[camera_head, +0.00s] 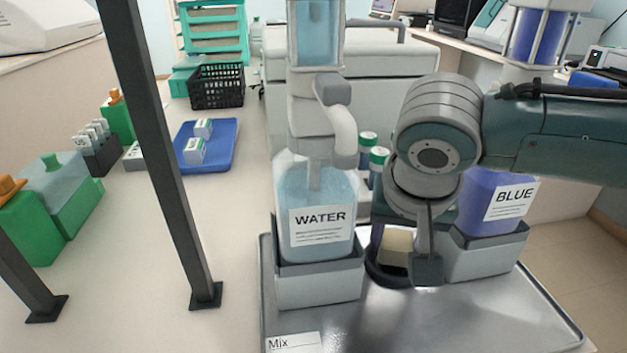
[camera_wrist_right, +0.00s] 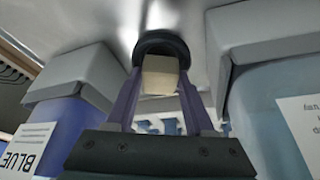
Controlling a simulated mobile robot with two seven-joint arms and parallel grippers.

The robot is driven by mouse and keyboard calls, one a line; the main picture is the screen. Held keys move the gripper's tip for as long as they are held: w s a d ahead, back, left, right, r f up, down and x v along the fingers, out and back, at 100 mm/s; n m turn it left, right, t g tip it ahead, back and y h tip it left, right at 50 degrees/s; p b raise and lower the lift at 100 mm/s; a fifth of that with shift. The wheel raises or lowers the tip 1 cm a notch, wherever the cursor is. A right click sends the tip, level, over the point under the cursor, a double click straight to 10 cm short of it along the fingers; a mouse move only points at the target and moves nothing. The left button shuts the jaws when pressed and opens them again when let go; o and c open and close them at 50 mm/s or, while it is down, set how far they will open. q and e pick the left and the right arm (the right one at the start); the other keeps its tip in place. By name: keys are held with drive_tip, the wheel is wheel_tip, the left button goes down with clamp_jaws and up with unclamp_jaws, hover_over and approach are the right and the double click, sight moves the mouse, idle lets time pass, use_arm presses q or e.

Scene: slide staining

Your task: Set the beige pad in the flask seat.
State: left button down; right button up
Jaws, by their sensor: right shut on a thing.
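The beige pad (camera_head: 397,244) is a small block between the fingers of my right gripper (camera_head: 400,250). In the right wrist view the pad (camera_wrist_right: 160,76) sits between the two purple-blue fingertips (camera_wrist_right: 160,88), which are shut on it. The flask seat is a dark round ring (camera_head: 378,274) on the metal tray, between the water and blue stands. In the right wrist view the ring (camera_wrist_right: 160,40) shows just beyond the pad. I cannot tell whether the pad touches it. My left gripper is not in view.
The WATER bottle (camera_head: 316,205) in its grey stand (camera_head: 318,286) is close on the left. The BLUE bottle (camera_head: 490,190) in its stand (camera_head: 487,256) is close on the right. The metal tray (camera_head: 440,320) is clear in front, apart from a Mix label (camera_head: 292,342).

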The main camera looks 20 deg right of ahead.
drive_tip(key=shift+f, duration=0.1)
drive_tip(key=o, duration=1.4)
